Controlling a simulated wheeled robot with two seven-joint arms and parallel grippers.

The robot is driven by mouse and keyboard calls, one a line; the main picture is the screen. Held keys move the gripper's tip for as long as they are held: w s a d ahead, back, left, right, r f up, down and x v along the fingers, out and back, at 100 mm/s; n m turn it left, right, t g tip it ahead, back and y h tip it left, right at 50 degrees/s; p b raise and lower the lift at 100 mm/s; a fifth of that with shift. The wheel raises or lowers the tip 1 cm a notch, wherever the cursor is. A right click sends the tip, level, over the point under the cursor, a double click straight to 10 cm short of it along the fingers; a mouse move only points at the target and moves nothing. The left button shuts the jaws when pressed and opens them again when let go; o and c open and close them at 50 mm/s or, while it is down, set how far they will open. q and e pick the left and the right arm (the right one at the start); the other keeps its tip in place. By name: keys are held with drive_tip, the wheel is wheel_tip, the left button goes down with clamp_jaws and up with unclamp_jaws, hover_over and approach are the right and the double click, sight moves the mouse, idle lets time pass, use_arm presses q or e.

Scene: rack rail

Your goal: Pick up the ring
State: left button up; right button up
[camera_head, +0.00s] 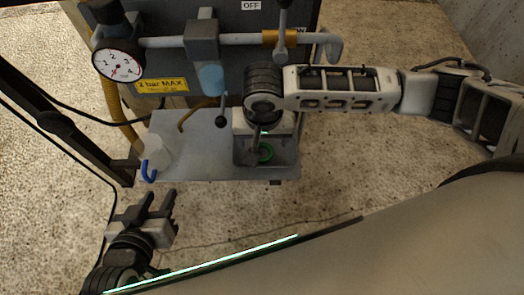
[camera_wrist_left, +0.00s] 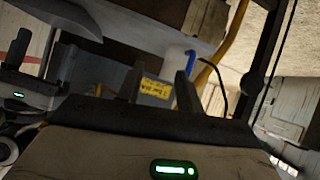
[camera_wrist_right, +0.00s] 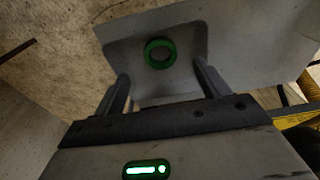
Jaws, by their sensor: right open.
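The green ring (camera_wrist_right: 160,53) lies flat in a shallow grey tray (camera_wrist_right: 190,34), seen in the right wrist view between and beyond the fingertips. In the head view the ring (camera_head: 266,153) is partly hidden behind my right gripper (camera_head: 258,146). My right gripper (camera_wrist_right: 162,82) is open and empty, pointing down toward the ring, with its fingers on either side of it in the picture. My left gripper (camera_head: 160,198) is open and empty at the lower left of the head view, apart from the tray. Its fingers also show in the left wrist view (camera_wrist_left: 158,82).
A grey shelf (camera_head: 195,150) holds the tray, with a whitish cup (camera_head: 152,152) and blue hook (camera_head: 149,172) at its left. Above are a pressure gauge (camera_head: 118,58), a horizontal rail (camera_head: 165,42) and a yellow label (camera_head: 162,85). A dark post (camera_head: 60,125) stands at the left.

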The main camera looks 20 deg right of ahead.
sight(262, 149)
drive_tip(key=f, duration=0.2)
drive_tip(key=f+b, duration=0.1)
drive_tip(key=f, duration=0.3)
drive_tip(key=shift+w, duration=0.35)
drive_tip(key=c, duration=1.1)
